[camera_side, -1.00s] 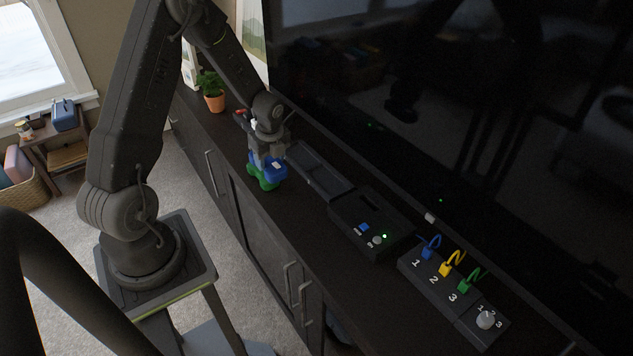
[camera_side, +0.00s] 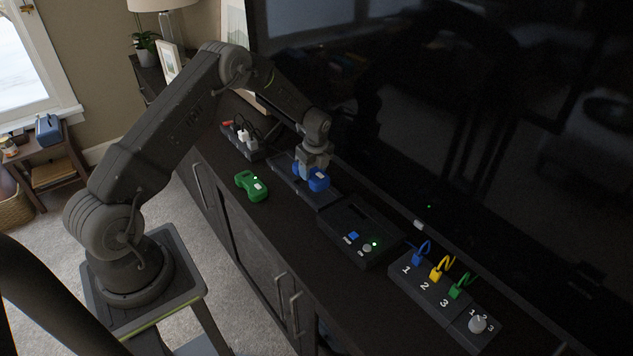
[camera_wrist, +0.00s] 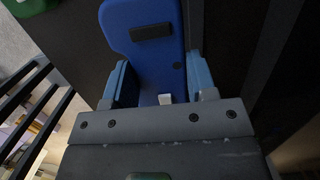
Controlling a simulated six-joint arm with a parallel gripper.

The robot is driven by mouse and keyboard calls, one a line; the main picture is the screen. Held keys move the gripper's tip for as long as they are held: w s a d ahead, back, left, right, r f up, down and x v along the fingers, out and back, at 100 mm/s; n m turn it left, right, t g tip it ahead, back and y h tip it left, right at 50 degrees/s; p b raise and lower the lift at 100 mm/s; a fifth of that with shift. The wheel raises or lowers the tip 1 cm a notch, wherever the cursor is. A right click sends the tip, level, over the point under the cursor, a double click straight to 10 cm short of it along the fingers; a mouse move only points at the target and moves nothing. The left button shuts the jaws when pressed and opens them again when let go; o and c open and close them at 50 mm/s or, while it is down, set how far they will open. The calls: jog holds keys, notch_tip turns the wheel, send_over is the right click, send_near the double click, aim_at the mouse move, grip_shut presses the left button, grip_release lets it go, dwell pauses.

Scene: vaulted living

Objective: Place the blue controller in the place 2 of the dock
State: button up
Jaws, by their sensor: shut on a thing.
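My gripper (camera_side: 311,172) is shut on the blue controller (camera_side: 319,182), over the long dark dock (camera_side: 283,166) on the console. In the wrist view the blue controller (camera_wrist: 145,50) sits between the two fingers (camera_wrist: 160,85). I cannot tell whether it touches the dock or hangs just above it. The gripper and controller hide part of the dock, and no place numbers are readable on it. The green controller (camera_side: 252,187) lies on the console in front of the dock, apart from it. Its edge shows in the wrist view (camera_wrist: 28,6).
A power strip with white plugs (camera_side: 243,137) lies left of the dock. A black box with a blue button (camera_side: 353,236) stands to the right, then a numbered cable block (camera_side: 432,283) and a dial (camera_side: 477,324). The television (camera_side: 450,120) rises close behind.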

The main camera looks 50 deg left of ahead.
jog(key=shift+w+d+f, duration=0.4)
jog(key=shift+w, duration=0.05)
jog(key=shift+f, duration=1.95)
jog(key=shift+f, duration=0.1)
jog(key=o, duration=1)
